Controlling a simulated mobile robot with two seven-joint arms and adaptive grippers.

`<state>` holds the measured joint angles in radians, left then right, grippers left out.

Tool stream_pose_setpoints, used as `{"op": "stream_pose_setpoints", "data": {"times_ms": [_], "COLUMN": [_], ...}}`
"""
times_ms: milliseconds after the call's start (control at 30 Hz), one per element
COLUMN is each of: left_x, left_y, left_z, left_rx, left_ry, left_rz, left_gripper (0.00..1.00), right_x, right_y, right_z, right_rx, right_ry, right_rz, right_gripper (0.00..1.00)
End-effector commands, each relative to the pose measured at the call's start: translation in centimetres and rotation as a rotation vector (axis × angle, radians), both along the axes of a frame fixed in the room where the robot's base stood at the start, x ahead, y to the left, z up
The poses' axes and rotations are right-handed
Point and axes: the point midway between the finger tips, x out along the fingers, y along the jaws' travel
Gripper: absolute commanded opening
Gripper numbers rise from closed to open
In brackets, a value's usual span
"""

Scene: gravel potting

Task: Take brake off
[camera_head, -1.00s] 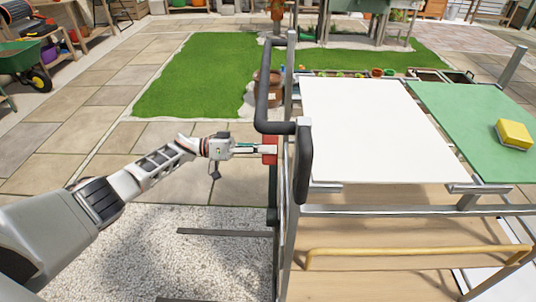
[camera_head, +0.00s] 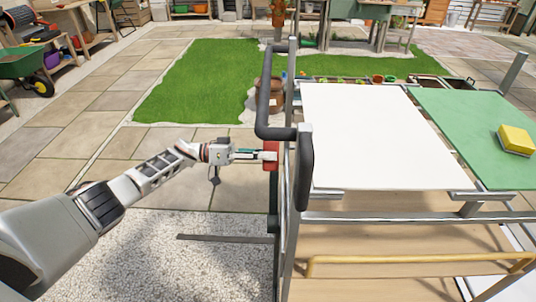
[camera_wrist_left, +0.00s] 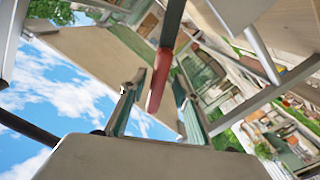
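The brake lever with its red grip (camera_head: 271,164) is on the left side of a metal-framed cart (camera_head: 291,215). In the left wrist view the red grip (camera_wrist_left: 158,82) hangs from a dark bar. My left gripper (camera_head: 268,152) is at the red grip, pointing right toward the cart. In the wrist view its two fingers (camera_wrist_left: 158,88) are apart, with the red grip between their tips and a visible gap on each side. In the head view the fingers partly cover the grip. My right gripper is out of view.
A black bent handlebar (camera_head: 263,105) and a dark upright pad (camera_head: 305,170) stand just right of my left gripper. The cart's top carries a white board (camera_head: 370,135) and a green board (camera_head: 460,120) with a yellow sponge-like block (camera_head: 515,139). Paving left of the cart is clear.

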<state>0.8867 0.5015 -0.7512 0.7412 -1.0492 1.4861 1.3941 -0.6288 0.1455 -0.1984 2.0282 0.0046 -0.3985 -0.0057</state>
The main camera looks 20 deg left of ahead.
Motion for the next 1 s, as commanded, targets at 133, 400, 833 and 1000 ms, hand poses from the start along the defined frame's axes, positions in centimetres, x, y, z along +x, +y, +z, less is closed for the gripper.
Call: {"op": "stream_pose_setpoints", "data": {"times_ms": [133, 400, 833, 1000], "left_x": [-0.5, -2.0, -3.2, -3.2], "left_y": [1.9, 7.3, 11.3, 11.3], "left_z": [-0.1, 0.0, 0.0, 0.0], "left_rx": [0.004, 0.002, 0.001, 0.001], "left_ry": [0.0, 0.001, -0.001, -0.001], "left_rz": [0.004, 0.004, 0.002, 0.002], "left_gripper": [0.31, 0.31, 0.31, 0.31], "right_x": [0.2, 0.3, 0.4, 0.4], "right_y": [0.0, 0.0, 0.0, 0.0], "right_z": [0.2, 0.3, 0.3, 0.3], "right_rx": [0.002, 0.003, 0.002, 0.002], "right_ry": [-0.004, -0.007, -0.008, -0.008], "right_rz": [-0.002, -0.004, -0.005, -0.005], "right_gripper": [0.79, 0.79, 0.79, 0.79]}}
